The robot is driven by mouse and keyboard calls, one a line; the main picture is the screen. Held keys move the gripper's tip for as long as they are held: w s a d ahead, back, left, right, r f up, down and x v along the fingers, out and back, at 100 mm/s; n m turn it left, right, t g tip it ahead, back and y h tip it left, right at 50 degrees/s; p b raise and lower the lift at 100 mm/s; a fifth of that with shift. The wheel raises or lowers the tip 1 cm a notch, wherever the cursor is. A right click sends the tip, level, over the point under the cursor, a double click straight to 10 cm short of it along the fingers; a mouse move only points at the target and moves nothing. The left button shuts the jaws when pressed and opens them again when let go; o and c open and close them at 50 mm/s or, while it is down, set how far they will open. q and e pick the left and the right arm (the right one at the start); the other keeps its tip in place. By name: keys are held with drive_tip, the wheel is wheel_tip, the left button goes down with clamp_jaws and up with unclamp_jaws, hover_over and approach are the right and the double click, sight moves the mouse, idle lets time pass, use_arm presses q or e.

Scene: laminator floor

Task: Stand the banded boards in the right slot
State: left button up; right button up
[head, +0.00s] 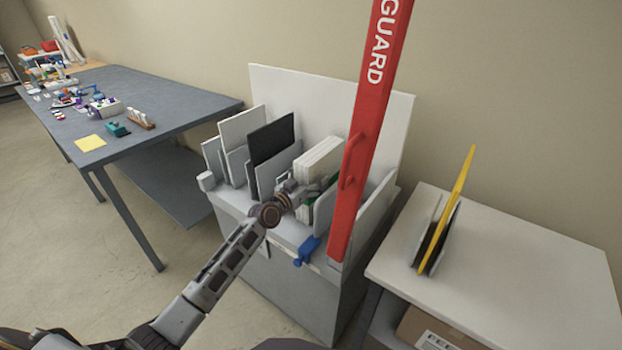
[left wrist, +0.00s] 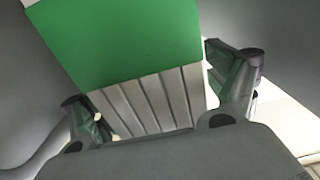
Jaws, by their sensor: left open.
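The banded boards (head: 319,158) are a thick white stack standing upright in the rack, right of the middle in the head view. Their green band (left wrist: 120,40) fills the top of the left wrist view, with pale board edges (left wrist: 150,100) below it. My left gripper (head: 306,192) is open at the near end of the stack, one finger on each side of it. I cannot tell whether the fingers touch it. The rack (head: 285,232) has upright grey dividers, and a black board (head: 271,150) stands left of the stack. The slot floor under the stack is hidden. My right gripper is not in view.
A red guard bar (head: 368,125) rises in front of the rack, right of the stack. A blue clamp-like part (head: 307,250) sits on the rack's front edge. A white side table (head: 520,260) holds a yellow board (head: 456,200). A cluttered grey workbench (head: 170,105) stands left.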

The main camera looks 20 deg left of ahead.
use_arm(q)
drive_tip(key=shift+s+a, duration=0.1)
drive_tip(key=shift+s, duration=0.1)
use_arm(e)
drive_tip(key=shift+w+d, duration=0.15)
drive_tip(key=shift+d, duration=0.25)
use_arm(q)
drive_tip(key=shift+v, duration=1.95)
approach(303, 184)
drive_tip(key=w, duration=0.1)
drive_tip(key=w+f, duration=0.1)
drive_tip(key=w, duration=0.1)
drive_tip(key=shift+w+d+p, duration=0.2)
drive_tip(key=shift+p, duration=0.1)
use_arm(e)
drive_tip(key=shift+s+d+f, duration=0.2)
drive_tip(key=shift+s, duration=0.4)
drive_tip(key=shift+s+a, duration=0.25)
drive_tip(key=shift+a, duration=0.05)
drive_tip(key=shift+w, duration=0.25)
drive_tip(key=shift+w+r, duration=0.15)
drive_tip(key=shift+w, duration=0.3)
